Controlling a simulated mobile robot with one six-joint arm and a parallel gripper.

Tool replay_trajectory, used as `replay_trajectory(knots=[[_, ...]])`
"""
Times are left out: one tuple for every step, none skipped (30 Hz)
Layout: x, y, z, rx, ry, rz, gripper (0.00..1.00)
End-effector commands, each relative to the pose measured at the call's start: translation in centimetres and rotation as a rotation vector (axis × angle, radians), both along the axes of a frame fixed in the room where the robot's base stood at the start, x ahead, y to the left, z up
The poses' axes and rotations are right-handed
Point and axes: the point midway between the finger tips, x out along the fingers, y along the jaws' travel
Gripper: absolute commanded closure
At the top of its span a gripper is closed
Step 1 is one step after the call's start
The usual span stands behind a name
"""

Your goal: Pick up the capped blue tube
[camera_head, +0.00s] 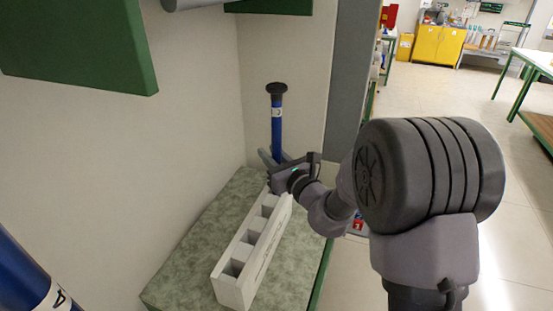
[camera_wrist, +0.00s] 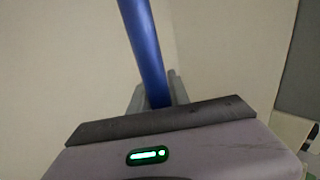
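The capped blue tube (camera_head: 276,128) stands upright at the far end of the table, with a dark round cap on top and a white label band below it. In the wrist view the blue tube (camera_wrist: 146,50) rises between the two fingers. My gripper (camera_head: 275,157) has one finger on each side of the tube's lower part. In the wrist view my gripper (camera_wrist: 158,95) shows both fingers close against the tube, and it looks shut on it. The tube's lower end is hidden behind my gripper, so I cannot tell whether it rests in anything.
A white rack (camera_head: 233,291) with several square openings stands on the green speckled table (camera_head: 195,256), just below my gripper. Walls stand close to the left and behind. Another blue tube-like object (camera_head: 30,283) shows at the bottom left. Open floor lies to the right.

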Motion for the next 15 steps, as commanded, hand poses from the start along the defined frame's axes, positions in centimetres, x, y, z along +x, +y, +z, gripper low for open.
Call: replay_trajectory(knots=[[-0.01, 0.0, 0.01, 0.0, 0.0, 0.0, 0.9], [-0.01, 0.0, 0.01, 0.0, 0.0, 0.0, 0.95], [-0.01, 0.0, 0.02, 0.0, 0.0, 0.0, 1.0], [-0.01, -0.02, 0.02, 0.0, 0.0, 0.0, 1.0], [-0.02, -0.01, 0.02, 0.0, 0.0, 0.0, 1.0], [-0.01, -0.02, 0.04, 0.0, -0.001, 0.0, 1.0], [-0.01, -0.02, 0.04, 0.0, -0.001, 0.0, 1.0], [-0.01, -0.02, 0.04, 0.0, -0.001, 0.0, 1.0], [-0.01, -0.02, 0.05, 0.0, -0.001, 0.0, 1.0], [-0.01, -0.02, 0.04, 0.0, -0.001, 0.0, 1.0], [-0.01, -0.02, 0.05, 0.0, -0.001, 0.0, 1.0], [-0.03, -0.03, 0.12, 0.0, -0.001, 0.0, 1.0], [-0.06, -0.05, 0.24, 0.0, -0.001, 0.0, 1.0], [-0.11, -0.07, 0.44, 0.0, -0.001, 0.0, 1.0], [-0.21, -0.14, 0.84, 0.0, -0.001, 0.0, 1.0]])
